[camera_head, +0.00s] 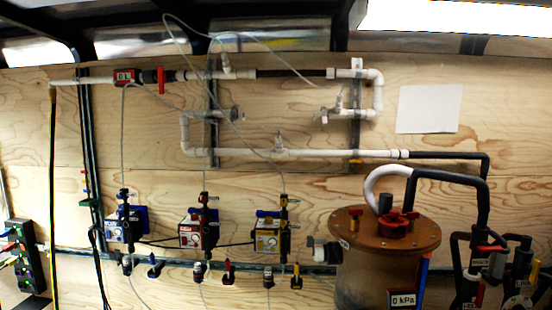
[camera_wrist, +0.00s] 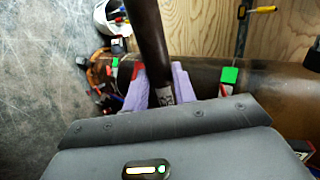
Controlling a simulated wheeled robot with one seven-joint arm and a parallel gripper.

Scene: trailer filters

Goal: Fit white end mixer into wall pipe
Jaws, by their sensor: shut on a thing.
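My gripper (camera_wrist: 158,68) shows in the wrist view with its two pale purple fingers on either side of a dark brown tube (camera_wrist: 149,32). It is shut on this tube, which runs up out of the top of the picture. A small white printed patch shows on the tube's near end; its far end is out of view, so I cannot tell whether that end is white. In the head view the white wall pipe (camera_head: 340,154) runs in a loop on the plywood wall. A gap shows between two facing fittings, the left one (camera_head: 228,113) and the right one (camera_head: 333,114). My gripper is not in the head view.
A brown tank (camera_head: 373,266) with a red-knobbed lid stands at the front right. Several small pumps (camera_head: 196,233) hang below the pipes, with thin clear tubes crossing the wall. In the wrist view a large brown cylinder (camera_wrist: 275,92) lies behind the fingers, near a white bucket (camera_wrist: 104,18).

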